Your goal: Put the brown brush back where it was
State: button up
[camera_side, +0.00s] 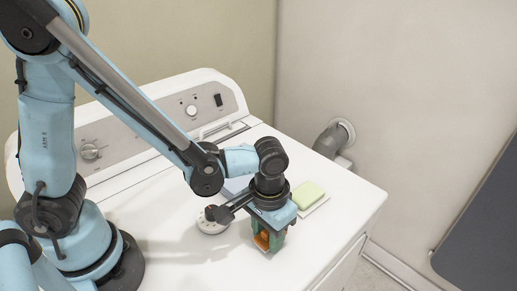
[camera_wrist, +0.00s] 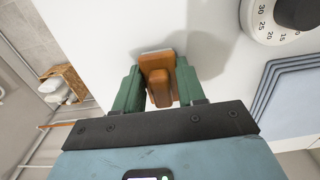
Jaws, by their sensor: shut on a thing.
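The brown brush (camera_wrist: 159,86) is between the two green fingers of my gripper (camera_wrist: 158,92) in the wrist view, and the fingers are shut on it. In the side view my gripper (camera_side: 266,238) points down over the front part of the white washer top (camera_side: 180,256), with the brush (camera_side: 262,240) partly hidden by the fingers. The brush is over the washer top, with a shadow beside it in the wrist view. I cannot tell whether it touches the surface.
A white timer (camera_side: 211,221) with a dark knob is left of my gripper. Folded blue cloths (camera_wrist: 292,97) lie nearby, mostly hidden in the side view. A green block (camera_side: 307,194) sits on a pale dish at the right. The washer's front edge (camera_side: 343,253) is close.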

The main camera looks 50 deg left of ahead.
jog(key=shift+f, duration=0.1)
jog(key=o, duration=1.1)
notch_tip(320, 180, up, 12)
jog(key=a+r+t, duration=0.1)
jog(key=a+t, duration=0.6)
jog(key=a, duration=0.8)
jog(key=shift+a+r, duration=0.2)
jog(key=shift+r, duration=0.15)
jog(key=shift+w, duration=0.1)
